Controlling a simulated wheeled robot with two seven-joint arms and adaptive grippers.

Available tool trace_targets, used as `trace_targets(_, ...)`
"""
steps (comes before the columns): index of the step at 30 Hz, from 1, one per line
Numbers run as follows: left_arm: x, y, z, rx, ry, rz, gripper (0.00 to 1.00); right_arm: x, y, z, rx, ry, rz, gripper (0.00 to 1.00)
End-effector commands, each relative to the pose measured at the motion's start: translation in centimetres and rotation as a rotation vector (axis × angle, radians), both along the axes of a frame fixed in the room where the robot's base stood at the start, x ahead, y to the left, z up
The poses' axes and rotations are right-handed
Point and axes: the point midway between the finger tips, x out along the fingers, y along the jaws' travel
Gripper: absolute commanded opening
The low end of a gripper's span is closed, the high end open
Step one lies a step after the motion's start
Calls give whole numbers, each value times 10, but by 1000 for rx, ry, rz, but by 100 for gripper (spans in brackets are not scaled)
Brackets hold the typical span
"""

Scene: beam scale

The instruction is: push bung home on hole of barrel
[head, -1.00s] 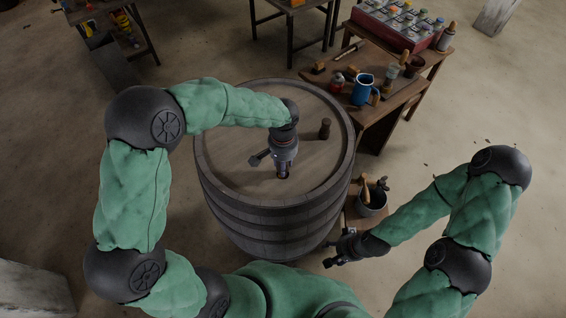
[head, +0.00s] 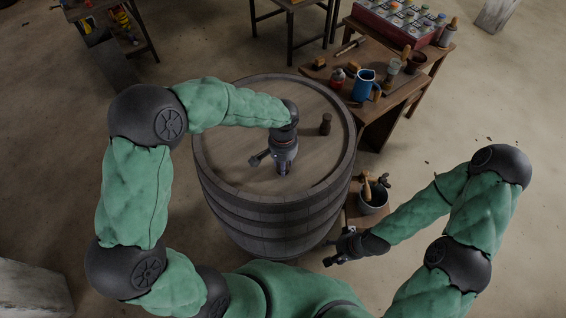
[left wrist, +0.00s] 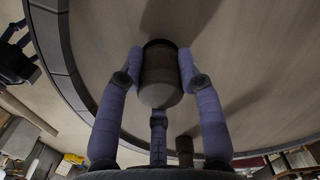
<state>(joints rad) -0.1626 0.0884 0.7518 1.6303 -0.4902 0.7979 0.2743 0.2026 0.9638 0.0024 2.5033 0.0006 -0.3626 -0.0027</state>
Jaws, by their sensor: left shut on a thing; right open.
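The wooden barrel (head: 225,170) stands upright with its round head facing up. My left gripper (head: 283,170) points down at the barrel head, near its middle. It is shut on a brown bung (left wrist: 161,78), which sits between the fingers in the left wrist view. A dark curved edge shows at the bung's far end; I cannot tell how deep the bung sits in the hole, which is hidden. A second dark brown peg-like piece (head: 325,124) stands on the barrel head, right of the gripper. My right gripper (head: 333,261) is open and empty, right of the barrel's lower front.
A wooden bench (head: 405,95) at the back right holds a blue jug (head: 363,84), a red crate of bottles (head: 385,22) and small tools. A bucket (head: 373,200) with handled tools stands on a low stand right of the barrel.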

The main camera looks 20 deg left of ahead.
Motion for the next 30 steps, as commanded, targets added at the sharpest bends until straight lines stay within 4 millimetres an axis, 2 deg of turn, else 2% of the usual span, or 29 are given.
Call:
trace_targets(11, 0, 0, -10, 0, 0, 0, 3, 0, 0, -8, 0, 0, 0, 56)
trace_targets(12, 0, 0, -10, 0, 0, 0, 38, 0, 0, -7, 0, 0, 0, 56)
trace_targets(15, 0, 0, -9, 0, 0, 0, 63, 0, 0, -7, 0, 0, 0, 56)
trace_targets(25, 0, 0, -8, 0, 0, 0, 63, 0, 0, -7, 0, 0, 0, 56)
trace_targets(30, 2, 0, 6, -1, -5, 2, 63, 0, 0, -7, 0, 0, 0, 56)
